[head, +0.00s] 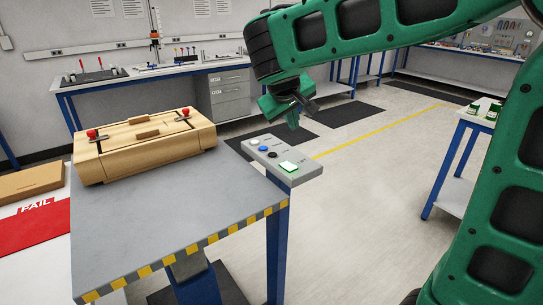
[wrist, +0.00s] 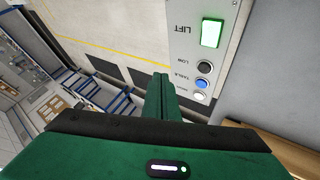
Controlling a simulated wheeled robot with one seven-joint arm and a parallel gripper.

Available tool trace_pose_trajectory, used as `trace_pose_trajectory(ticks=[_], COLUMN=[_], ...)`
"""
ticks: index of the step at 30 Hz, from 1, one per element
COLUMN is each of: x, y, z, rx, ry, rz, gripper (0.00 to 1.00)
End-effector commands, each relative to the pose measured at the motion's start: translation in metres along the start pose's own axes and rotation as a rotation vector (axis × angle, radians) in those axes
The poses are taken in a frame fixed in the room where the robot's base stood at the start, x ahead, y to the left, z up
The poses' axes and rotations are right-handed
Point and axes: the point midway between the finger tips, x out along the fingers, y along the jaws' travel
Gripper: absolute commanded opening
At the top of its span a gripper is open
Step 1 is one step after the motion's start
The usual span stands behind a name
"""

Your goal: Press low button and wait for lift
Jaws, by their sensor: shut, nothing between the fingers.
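The button panel (head: 281,161) is a grey box fixed at the right edge of the lift table (head: 165,225). In the wrist view the panel (wrist: 224,63) reads LIFT, with a lit green square (wrist: 212,33) and several round buttons. The black button labelled LOW (wrist: 205,66) lies nearest the green square; it also shows in the head view (head: 272,155). A blue button (wrist: 203,83) and a white one (wrist: 200,95) follow. My gripper (head: 294,124) is shut and empty, above the panel and apart from it. Its fingers (wrist: 161,83) show beside the buttons in the wrist view.
A wooden box (head: 145,148) with red-knobbed clamps stands on the lift table. A red FAIL surface (head: 35,222) with a cardboard box (head: 30,181) lies at the left. A small blue-legged table (head: 465,125) stands at the right. The floor between is clear.

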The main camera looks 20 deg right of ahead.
Motion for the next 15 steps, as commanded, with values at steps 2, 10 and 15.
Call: trace_pose_trajectory(ticks=[2, 10, 15], x=[-0.006, -0.016, -0.016], y=[-0.018, -0.038, -0.038], z=[-0.022, -0.047, -0.046], rx=[-0.037, -0.076, -0.076], ry=[0.043, 0.097, 0.096], rz=[0.005, 0.017, 0.017], gripper=[0.0, 0.0, 0.0])
